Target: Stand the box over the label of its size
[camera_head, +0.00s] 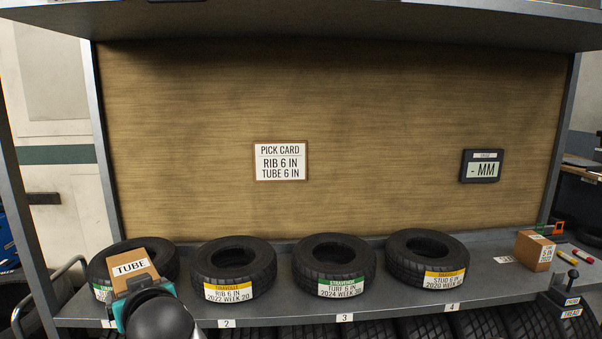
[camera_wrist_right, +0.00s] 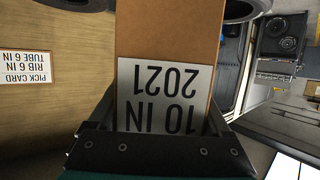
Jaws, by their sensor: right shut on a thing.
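A brown cardboard box (camera_head: 148,252) with a white TUBE label is in my right gripper (camera_head: 136,288) at the left, in front of the leftmost tyre. In the right wrist view the box (camera_wrist_right: 168,30) shows a label reading 10 IN 2021, upside down. The right gripper (camera_wrist_right: 158,128) is shut on it. A small white label (camera_head: 503,259) lies on the shelf at the right; its print is too small to read. Beside it stands another brown box (camera_head: 530,250). My left gripper is not in view.
A pick card (camera_head: 280,161) reads RIB 6 IN, TUBE 6 IN. A gauge display (camera_head: 481,166) shows - MM. Red and yellow tools (camera_head: 567,257) lie far right.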

